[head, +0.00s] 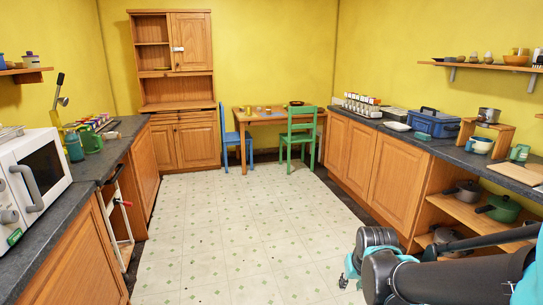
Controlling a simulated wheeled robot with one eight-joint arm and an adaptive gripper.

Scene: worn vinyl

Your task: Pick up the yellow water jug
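I cannot pick out a yellow water jug for certain. A small yellowish item (57,119) stands at the back of the left counter, against the yellow wall and below dark utensils; its shape is unclear. Tiny yellowish items (259,109) stand on the far table, too small to name. My arm reaches in from the lower right. My gripper (349,274) appears as a small teal and pale part at the arm's end, above the floor and partly hidden by the arm. Nothing is seen in it, and its opening cannot be made out.
The left counter (62,212) holds a white microwave (42,165) and green mugs (91,141). The right counter holds a blue box (434,124); pots (499,208) sit on the shelves below. A blue chair and a green chair (299,138) stand at the table. The middle floor (230,220) is clear.

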